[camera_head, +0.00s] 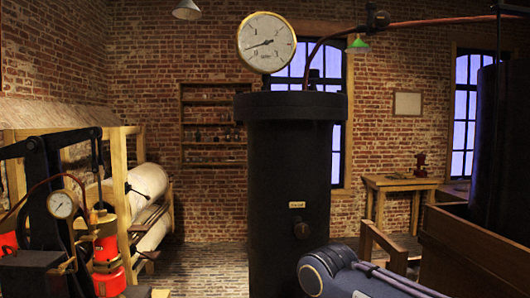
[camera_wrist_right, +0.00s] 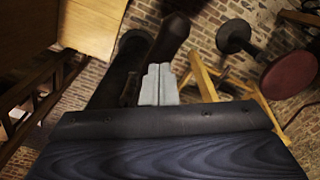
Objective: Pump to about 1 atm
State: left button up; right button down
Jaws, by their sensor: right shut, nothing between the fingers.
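A round white gauge (camera_head: 266,42) stands on top of a tall dark cylinder tank (camera_head: 290,170) in the head view. Its needle points left and slightly down; its small figures are hard to read. A smaller white gauge (camera_head: 62,204) sits at the left, among black uprights and red cylinders (camera_head: 108,265) that look like a pump. My right arm shows at the bottom of the head view, but its gripper does not. In the right wrist view my right gripper (camera_wrist_right: 158,84) has its pale fingers together, with nothing between them. My left gripper is not in view.
A wooden frame with large pale rolls (camera_head: 146,190) stands at the left. A wooden bench (camera_head: 400,183) and a brown wooden box edge (camera_head: 470,240) are at the right. A dark red disc (camera_wrist_right: 290,76) shows in the right wrist view. Brick floor is open left of the tank.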

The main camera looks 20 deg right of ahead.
notch_tip(320, 180, down, 14)
jog(key=f+b, duration=0.1)
jog(key=b, duration=1)
notch_tip(320, 180, up, 16)
jog(key=p, duration=1.4)
jog(key=shift+f, duration=0.45)
